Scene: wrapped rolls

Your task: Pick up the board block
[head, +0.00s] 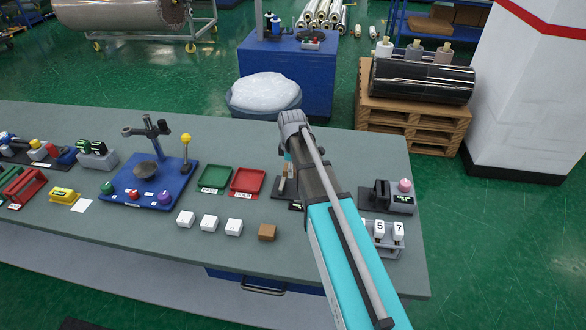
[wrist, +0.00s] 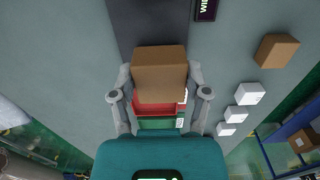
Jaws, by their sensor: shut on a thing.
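My gripper (wrist: 160,76) is shut on a brown board block (wrist: 160,68) in the wrist view, with one finger on each side of it. The held block looks larger than the other blocks there; its gap to the table cannot be judged. A second brown block (head: 267,232) stands on the grey table at the right end of a row of white blocks (head: 209,224). That second block also shows at the right in the wrist view (wrist: 276,50).
A green tray (head: 214,180) and a red tray (head: 247,181) lie left of my arm. A blue board (head: 148,188) with a stand is farther left. Numbered white blocks (head: 399,229) and a dark stand (head: 381,193) are on the right. Bare table (head: 370,155) lies at the back right.

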